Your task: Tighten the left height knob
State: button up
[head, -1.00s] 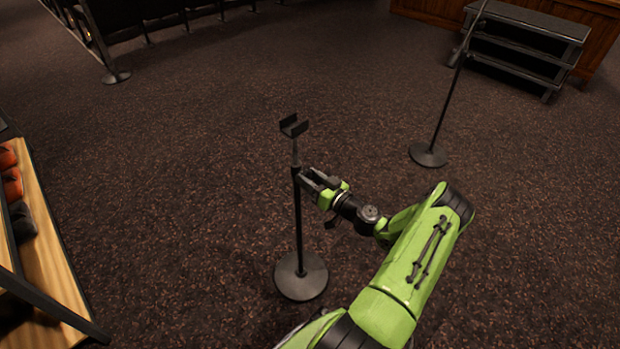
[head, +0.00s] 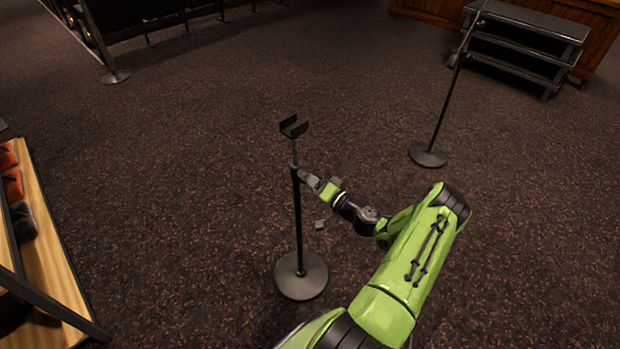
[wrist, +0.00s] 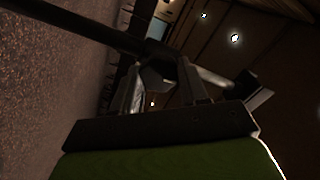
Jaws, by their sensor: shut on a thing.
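A black stand (head: 298,215) with a round base and a U-shaped cradle (head: 293,127) on top stands upright on the carpet in the head view. My gripper (head: 307,177) is at the collar on the right side of its pole. The height knob is hidden between my fingers in the head view. In the wrist view, my gripper (wrist: 160,85) has its fingers on a dark knob (wrist: 157,78) beside the dark pole (wrist: 80,27). The picture is dim, so the knob's outline is unclear.
A second stand (head: 428,154) with a round base is at the right rear. Dark steps (head: 520,50) stand beyond it. A wooden shelf (head: 55,270) with orange items is at the left edge. The carpet around the stand is clear.

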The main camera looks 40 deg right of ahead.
jog(key=shift+f+m, duration=0.1)
jog(key=shift+m, duration=0.7)
jog(key=o, duration=1.1)
jog(key=shift+c, duration=0.2)
jog(key=shift+s, duration=0.1)
jog(key=s+p, duration=0.3)
jog(key=s, duration=1.2)
jog(key=shift+s+d, duration=0.2)
jog(key=shift+s, duration=0.1)
